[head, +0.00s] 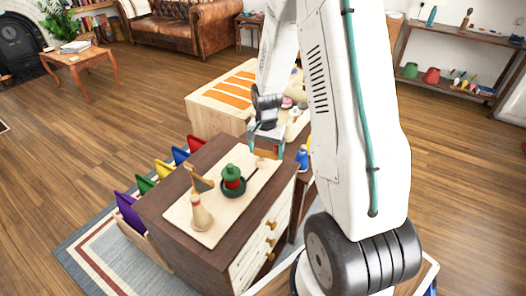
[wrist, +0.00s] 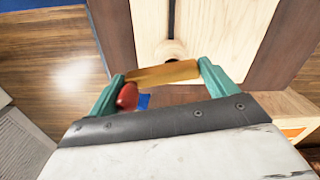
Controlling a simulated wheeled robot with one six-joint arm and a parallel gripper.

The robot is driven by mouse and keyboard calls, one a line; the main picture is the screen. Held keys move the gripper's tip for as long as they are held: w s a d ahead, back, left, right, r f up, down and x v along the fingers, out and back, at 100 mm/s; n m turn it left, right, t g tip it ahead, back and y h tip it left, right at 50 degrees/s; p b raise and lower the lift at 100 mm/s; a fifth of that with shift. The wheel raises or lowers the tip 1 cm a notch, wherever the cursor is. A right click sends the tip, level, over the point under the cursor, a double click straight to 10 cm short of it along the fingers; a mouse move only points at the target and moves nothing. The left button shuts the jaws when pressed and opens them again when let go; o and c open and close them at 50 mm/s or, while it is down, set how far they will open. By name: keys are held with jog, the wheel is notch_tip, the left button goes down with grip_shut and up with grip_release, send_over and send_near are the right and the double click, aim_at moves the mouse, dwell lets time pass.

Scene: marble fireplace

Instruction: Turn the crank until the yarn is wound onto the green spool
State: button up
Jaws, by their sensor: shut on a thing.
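The green spool (head: 232,172) stands upright with a red band below its green top, on a pale board (head: 215,232) on a dark wooden cabinet. A dark line (head: 264,166) runs along the board from near the spool toward my gripper. My gripper (head: 265,142) is at the board's far end, shut on a wooden bar (wrist: 162,73) that appears to be the crank. The bar spans between the teal fingers in the wrist view. A red rounded piece (wrist: 127,96) sits beside the left finger. I cannot make out the yarn or how far it is wound.
A pale turned wooden post (head: 201,214) stands on the board's near end. A rack with several coloured panels (head: 145,185) is left of the cabinet. A pale wooden chest (head: 218,103) stands behind. Open wooden floor lies to the left.

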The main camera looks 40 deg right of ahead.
aim_at(267, 153)
jog(key=m, duration=0.2)
jog(key=shift+s+f+m, duration=0.1)
jog(key=shift+s+m, duration=0.15)
jog(key=shift+m, duration=0.15)
jog(key=shift+s+a+m, duration=0.1)
jog(key=shift+a+m, duration=0.05)
jog(key=shift+m, duration=0.95)
jog(key=shift+m, duration=0.3)
jog(key=o, duration=0.8)
jog(key=shift+o, duration=0.2)
jog(key=shift+r, duration=0.45)
notch_tip(267, 153, up, 7)
